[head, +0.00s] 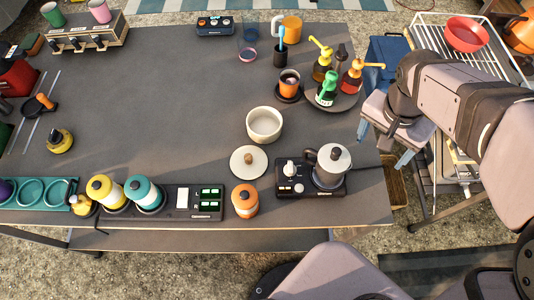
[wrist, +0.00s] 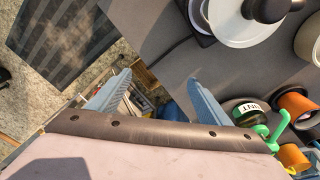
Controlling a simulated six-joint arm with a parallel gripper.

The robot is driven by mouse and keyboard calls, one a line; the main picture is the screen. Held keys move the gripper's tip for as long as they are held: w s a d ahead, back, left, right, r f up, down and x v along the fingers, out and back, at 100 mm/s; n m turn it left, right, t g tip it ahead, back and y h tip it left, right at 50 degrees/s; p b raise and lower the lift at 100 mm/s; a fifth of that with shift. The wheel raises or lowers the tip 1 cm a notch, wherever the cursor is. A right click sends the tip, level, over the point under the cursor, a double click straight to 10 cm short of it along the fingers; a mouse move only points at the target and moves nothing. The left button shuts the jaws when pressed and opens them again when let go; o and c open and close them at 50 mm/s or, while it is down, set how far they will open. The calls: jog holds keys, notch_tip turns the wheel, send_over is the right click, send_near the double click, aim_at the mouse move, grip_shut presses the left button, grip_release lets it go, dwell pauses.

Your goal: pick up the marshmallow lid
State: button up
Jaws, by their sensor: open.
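The likely marshmallow lid is a round cream lid (head: 240,168) with a brown knob, lying flat on the grey table in the head view. An open cream bowl (head: 264,136) stands just behind it. My gripper (head: 383,147) is open and empty, at the right past the table's edge, well apart from the lid. In the wrist view its two blue-grey fingers (wrist: 155,88) are spread with nothing between them. I cannot make out the lid in the wrist view; a cream rim (wrist: 310,42) at its right edge looks like the bowl.
A silver kettle (head: 330,172) on a small stove stands right of the lid, between it and my gripper. An orange jar (head: 245,203) is in front. Pump bottles (head: 326,88) crowd a tray behind. A wire rack (head: 440,35) with a red bowl (head: 466,33) is back right. Table left of the lid is clear.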

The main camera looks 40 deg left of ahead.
jog(key=s+a+r+p, duration=0.1)
jog(key=s+a, duration=0.1)
jog(key=a, duration=0.3)
jog(key=s+a+r, duration=0.2)
jog(key=a, duration=0.2)
jog(key=g+p, duration=0.2)
send_over(249, 158)
jog(key=shift+w+a+f+y, duration=0.15)
jog(key=shift+w+a+y, duration=0.1)
jog(key=shift+w+y, duration=0.15)
jog(key=shift+s, duration=0.15)
jog(key=shift+s+f+p, duration=0.2)
jog(key=shift+f+p, duration=0.25)
jog(key=shift+f, duration=3.25)
jog(key=shift+d, duration=0.15)
grip_shut()
